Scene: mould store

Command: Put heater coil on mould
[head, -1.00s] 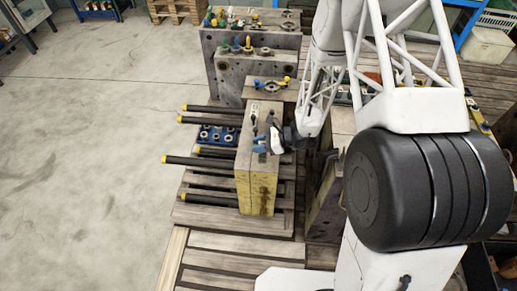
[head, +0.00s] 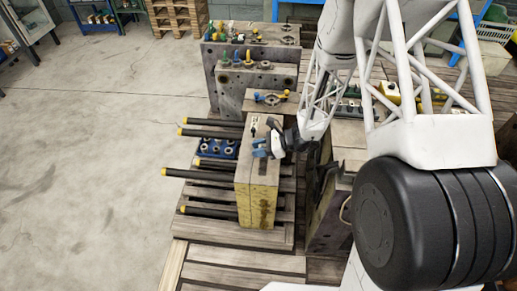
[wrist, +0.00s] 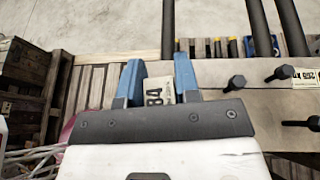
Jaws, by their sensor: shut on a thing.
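The mould (head: 257,200) is a thick yellowish block standing upright on a wooden pallet, with a flat grey top; its top also shows in the wrist view (wrist: 255,100). My gripper (head: 262,148) is at the mould's top, fingers pointing left. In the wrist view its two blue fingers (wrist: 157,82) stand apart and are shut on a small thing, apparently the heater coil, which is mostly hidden. A pale patch marked "84" shows between the fingers; I cannot tell whether it is a label on the mould. Contact with the mould cannot be told.
Black rods with yellow ends (head: 200,173) stick out left of the mould, around a blue holder (head: 217,148) of round parts. Bolts (wrist: 235,82) stand on the mould's top. Taller plates (head: 225,90) stand behind, another mould (head: 328,210) to the right. The floor at left is clear.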

